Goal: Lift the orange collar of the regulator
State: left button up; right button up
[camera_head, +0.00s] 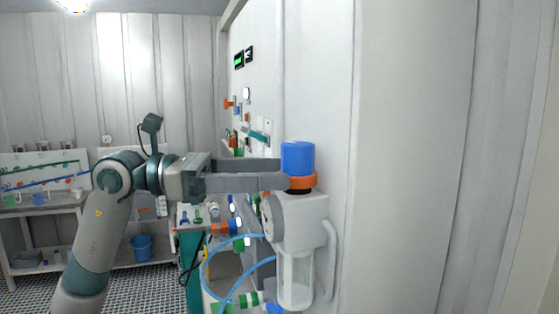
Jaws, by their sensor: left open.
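The regulator (303,222) is a pale body mounted by the white wall panel, with a blue knob (298,158) on top, a round gauge on its left side and a clear bowl below. The orange collar (303,182) is a ring just under the blue knob. My left gripper (284,174) comes in from the left, with its fingers open and level with the knob and collar. The near finger reaches in front of the collar's left part and hides some of it. The far finger passes behind the knob. I cannot tell whether the fingers touch the collar. My right gripper is not in view.
Blue hoses (212,270) loop from the regulator's left side. A grey handle (330,262) stands at its right. Valves and coloured fittings line the wall behind my gripper. A shelf bench (40,212) and a blue bucket (141,247) stand at the back left.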

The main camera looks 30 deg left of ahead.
pick_arm(q)
jog(key=shift+p+x, duration=0.3)
jog(key=shift+x, duration=0.75)
jog(key=shift+c, duration=0.6)
jog(key=c, duration=1.4)
jog(key=shift+r, duration=0.8)
jog(key=o, duration=1.5)
jog(key=shift+f, duration=0.1)
